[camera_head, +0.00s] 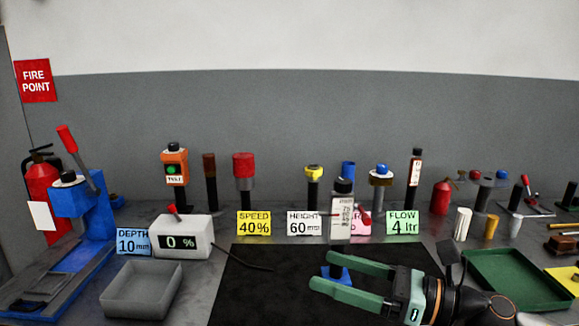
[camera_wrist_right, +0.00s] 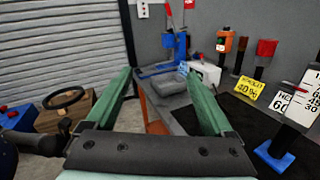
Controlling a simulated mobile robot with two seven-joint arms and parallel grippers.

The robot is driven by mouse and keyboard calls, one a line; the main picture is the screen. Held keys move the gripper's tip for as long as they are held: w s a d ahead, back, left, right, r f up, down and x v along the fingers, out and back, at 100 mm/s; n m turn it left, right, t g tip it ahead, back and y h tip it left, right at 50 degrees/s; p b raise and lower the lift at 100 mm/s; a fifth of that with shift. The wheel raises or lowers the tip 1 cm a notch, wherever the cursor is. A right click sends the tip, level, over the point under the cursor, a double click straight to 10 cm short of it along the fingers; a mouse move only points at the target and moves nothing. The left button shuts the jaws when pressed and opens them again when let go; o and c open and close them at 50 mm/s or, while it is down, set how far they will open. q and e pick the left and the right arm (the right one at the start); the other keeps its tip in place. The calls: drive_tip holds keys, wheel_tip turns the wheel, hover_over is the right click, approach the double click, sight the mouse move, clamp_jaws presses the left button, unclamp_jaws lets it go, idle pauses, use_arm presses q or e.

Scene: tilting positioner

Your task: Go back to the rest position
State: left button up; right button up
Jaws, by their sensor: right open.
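My right gripper (camera_head: 318,270) reaches in from the lower right over the black mat (camera_head: 255,285). Its two green fingers are spread wide, with nothing between them. In the right wrist view the open fingers (camera_wrist_right: 157,77) point toward the far side of the bench. A blue-based stand with a white scale (camera_head: 341,220) is on the mat, just beyond the gripper; its base is partly hidden by a finger. In the wrist view the stand's blue base (camera_wrist_right: 273,155) lies right of the fingers, apart from them. My left gripper is not in view.
A blue lever press (camera_head: 85,205) and grey tray (camera_head: 140,290) are at left. A white box reading 0 % (camera_head: 182,240) sits by the mat. Sign cards such as SPEED (camera_head: 254,223) and several upright tools line the back. A green tray (camera_head: 515,280) is at right.

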wheel_tip(320, 180, down, 18)
drive_tip(key=w+d+r+m+t+h+p, duration=0.15)
drive_tip(key=m+t+h, duration=0.6)
drive_tip(key=m, duration=1.95)
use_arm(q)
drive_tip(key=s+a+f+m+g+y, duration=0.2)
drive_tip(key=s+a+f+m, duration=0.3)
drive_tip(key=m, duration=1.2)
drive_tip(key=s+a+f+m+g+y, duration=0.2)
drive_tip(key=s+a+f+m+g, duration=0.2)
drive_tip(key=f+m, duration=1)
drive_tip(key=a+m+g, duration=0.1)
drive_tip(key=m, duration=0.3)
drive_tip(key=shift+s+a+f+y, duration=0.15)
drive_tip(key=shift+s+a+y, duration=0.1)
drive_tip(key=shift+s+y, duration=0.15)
use_arm(e)
drive_tip(key=s+d+f+m+g+h, duration=0.3)
drive_tip(key=s+f+m, duration=0.6)
drive_tip(key=f, duration=0.4)
drive_tip(key=s+d+f+m+g+h, duration=0.3)
drive_tip(key=s+f+m, duration=0.6)
drive_tip(key=f, duration=0.3)
drive_tip(key=shift+s+d+f+h, duration=0.35)
drive_tip(key=shift+d+h, duration=0.3)
drive_tip(key=shift+d, duration=0.6)
